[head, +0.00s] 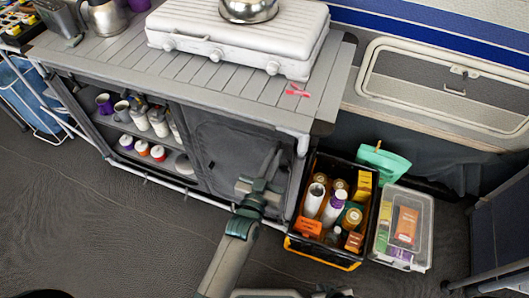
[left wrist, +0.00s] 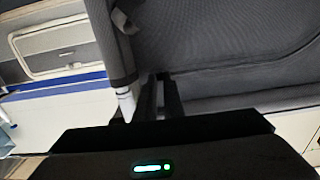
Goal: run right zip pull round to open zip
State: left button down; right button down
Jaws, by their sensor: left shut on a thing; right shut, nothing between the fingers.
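The right door (head: 222,150) of the camping cupboard is a dark grey fabric panel with a rounded seam, and it looks closed. My left gripper (head: 274,160) is at the right side of this door, close to the cupboard's right leg. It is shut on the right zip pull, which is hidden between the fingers. In the left wrist view the narrow dark fingers (left wrist: 161,95) reach to the edge of the grey fabric (left wrist: 225,45). My right gripper (head: 332,292) is shut and empty, only partly showing at the bottom edge of the head view.
The cupboard's grey slatted top (head: 110,50) bears a white stove (head: 235,35) with a kettle. Open shelves (head: 140,140) hold mugs and jars. A black crate (head: 310,250) of bottles and a clear box (head: 415,225) stand close to the right.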

pick_arm(q)
jog(key=shift+s+d, duration=0.1)
jog(key=shift+d, duration=0.1)
jog(key=c, duration=1.9)
grip_release()
jog(key=shift+d, duration=0.1)
pick_arm(e)
jog(key=shift+s, duration=0.1)
pick_arm(q)
jog(key=shift+o, duration=0.2)
